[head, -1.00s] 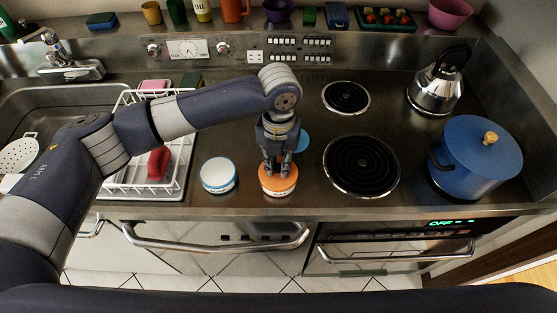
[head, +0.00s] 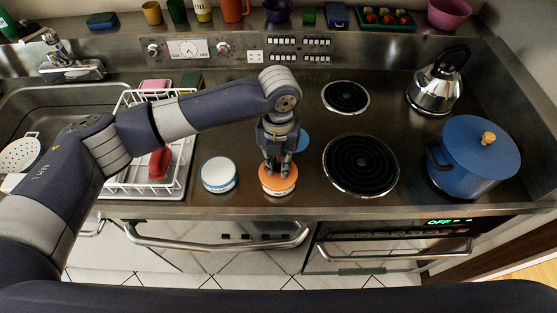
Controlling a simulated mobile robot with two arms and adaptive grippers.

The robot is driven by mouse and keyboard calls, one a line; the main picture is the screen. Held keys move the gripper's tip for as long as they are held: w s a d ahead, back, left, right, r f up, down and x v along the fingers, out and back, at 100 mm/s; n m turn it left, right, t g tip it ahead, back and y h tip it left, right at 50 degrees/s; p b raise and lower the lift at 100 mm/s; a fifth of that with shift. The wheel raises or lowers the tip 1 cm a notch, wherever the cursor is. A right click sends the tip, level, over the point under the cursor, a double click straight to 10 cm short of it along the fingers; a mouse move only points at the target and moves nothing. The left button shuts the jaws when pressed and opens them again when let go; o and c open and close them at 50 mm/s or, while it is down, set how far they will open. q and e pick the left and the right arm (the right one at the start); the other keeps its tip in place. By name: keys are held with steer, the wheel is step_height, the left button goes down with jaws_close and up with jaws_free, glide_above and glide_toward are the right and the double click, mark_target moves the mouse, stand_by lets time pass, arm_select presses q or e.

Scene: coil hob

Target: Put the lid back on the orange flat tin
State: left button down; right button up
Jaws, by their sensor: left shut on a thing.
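The orange flat tin (head: 278,189) stands on the steel counter near its front edge, left of the front coil. An orange lid (head: 268,182) is on top of the tin, and I see no clear gap between them. My left gripper (head: 278,174) points straight down over the tin, shut on the lid's upper part. The fingers hide the middle of the lid. My right gripper is not in view.
A white flat tin with a blue rim (head: 218,174) stands just left. A blue round thing (head: 302,140) lies behind the gripper, partly hidden. A white dish rack (head: 181,182) is further left, the front coil (head: 361,165) and blue pot (head: 474,160) right.

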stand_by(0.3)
arm_select(q)
steer(key=c, duration=1.4)
jaws_free()
steer(key=shift+c, duration=0.2)
steer(key=o, duration=0.5)
steer(key=shift+r+p, duration=3.4)
steer(key=shift+r, duration=0.1)
jaws_close()
